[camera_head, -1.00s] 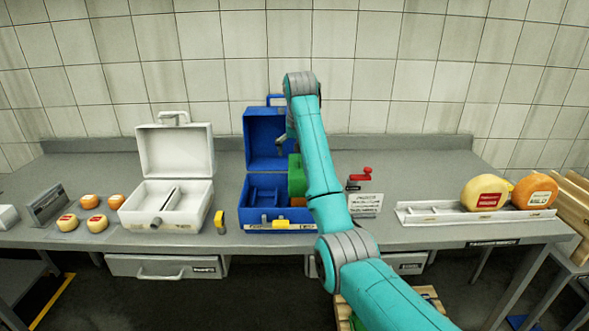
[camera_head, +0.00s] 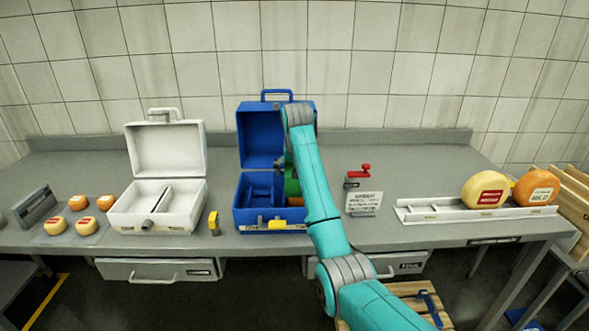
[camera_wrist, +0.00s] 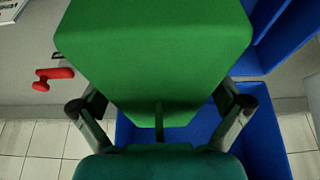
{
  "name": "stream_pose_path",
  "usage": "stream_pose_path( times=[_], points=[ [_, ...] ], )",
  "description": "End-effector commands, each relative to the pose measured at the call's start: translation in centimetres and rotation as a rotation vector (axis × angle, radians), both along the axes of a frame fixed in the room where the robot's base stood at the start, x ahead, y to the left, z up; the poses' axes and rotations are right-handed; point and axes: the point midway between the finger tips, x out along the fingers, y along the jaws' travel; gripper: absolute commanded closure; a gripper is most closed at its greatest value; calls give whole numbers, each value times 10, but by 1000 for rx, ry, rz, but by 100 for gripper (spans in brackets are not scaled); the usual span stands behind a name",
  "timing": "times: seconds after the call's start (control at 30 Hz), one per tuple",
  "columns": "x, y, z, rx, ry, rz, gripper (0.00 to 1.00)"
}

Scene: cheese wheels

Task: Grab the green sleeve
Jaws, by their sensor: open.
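The green sleeve (camera_wrist: 155,45) is a large block-like piece that fills the upper middle of the wrist view. In the head view only a narrow part of the green sleeve (camera_head: 292,187) shows, in the right part of the open blue case (camera_head: 243,208), mostly hidden by my arm. My gripper (camera_wrist: 160,108) is open, with one finger at the left and one at the right of the sleeve's near end. I cannot tell whether either finger touches it. In the head view my gripper is mostly hidden behind my arm.
The blue case's raised lid (camera_head: 260,135) stands behind the sleeve. An open white case (camera_head: 125,215) and several small cheeses (camera_head: 79,202) are to the left. A red handle (camera_head: 358,170) and a sign (camera_head: 363,203) stand to the right, before a rail with two large cheeses (camera_head: 485,190).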

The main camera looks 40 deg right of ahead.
Motion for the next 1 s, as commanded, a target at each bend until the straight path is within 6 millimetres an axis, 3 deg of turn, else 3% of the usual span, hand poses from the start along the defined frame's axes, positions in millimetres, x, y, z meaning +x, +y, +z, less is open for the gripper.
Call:
stream_pose_path(
  times=[0.1, 0.3, 0.37, 0.73, 1.0],
  points=[
    [0, 0, 0, 0, 0, 0, 0],
    [0, 0, 1, 0, 0, 0, 50],
    [0, 0, 1, 0, 0, 0, 62],
    [0, 0, 8, 0, 0, 0, 63],
    [1, 0, 55, -1, -3, 0, 63]
  ],
)
